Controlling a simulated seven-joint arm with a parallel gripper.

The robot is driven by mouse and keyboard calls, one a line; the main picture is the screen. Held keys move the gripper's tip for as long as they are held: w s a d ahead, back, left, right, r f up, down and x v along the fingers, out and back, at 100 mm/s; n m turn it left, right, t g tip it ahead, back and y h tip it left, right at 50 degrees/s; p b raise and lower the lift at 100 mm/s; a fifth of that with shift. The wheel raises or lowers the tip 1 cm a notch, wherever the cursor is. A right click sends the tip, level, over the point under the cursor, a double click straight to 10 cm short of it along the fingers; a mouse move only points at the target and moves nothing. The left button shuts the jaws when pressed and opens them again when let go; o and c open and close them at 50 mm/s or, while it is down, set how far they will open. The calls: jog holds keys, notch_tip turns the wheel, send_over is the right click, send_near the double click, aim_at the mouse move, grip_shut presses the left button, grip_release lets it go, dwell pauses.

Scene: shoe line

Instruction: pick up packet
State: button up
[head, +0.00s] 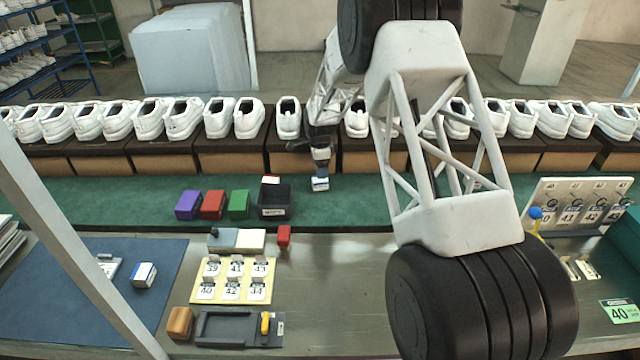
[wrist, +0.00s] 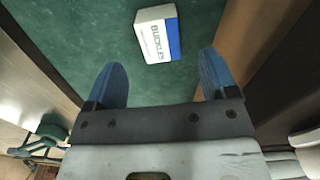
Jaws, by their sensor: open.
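A small white and blue packet (wrist: 158,36) with lettering that looks like "BUCKLES" lies on the green surface in the wrist view. It sits just beyond the fingertips, between their lines and slightly tilted. My gripper (wrist: 161,72) has two blue fingers spread apart with nothing between them. In the head view my gripper (head: 321,158) points down just above the packet (head: 320,185), on the green strip in front of the shoe row. A similar white and blue box (head: 144,275) lies on the blue mat at the left.
Purple (head: 188,205), red (head: 212,205) and green (head: 238,204) blocks and a black box (head: 274,200) stand left of the packet. White shoes on brown boxes (head: 366,155) line up behind. My arm hides part of the right side. Green strip right of the packet looks clear.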

aim_at(320, 183)
jog(key=shift+f, duration=0.7)
jog(key=shift+f, duration=0.1)
jog(key=shift+f, duration=2.5)
jog(key=shift+c, duration=0.4)
jog(key=c, duration=1)
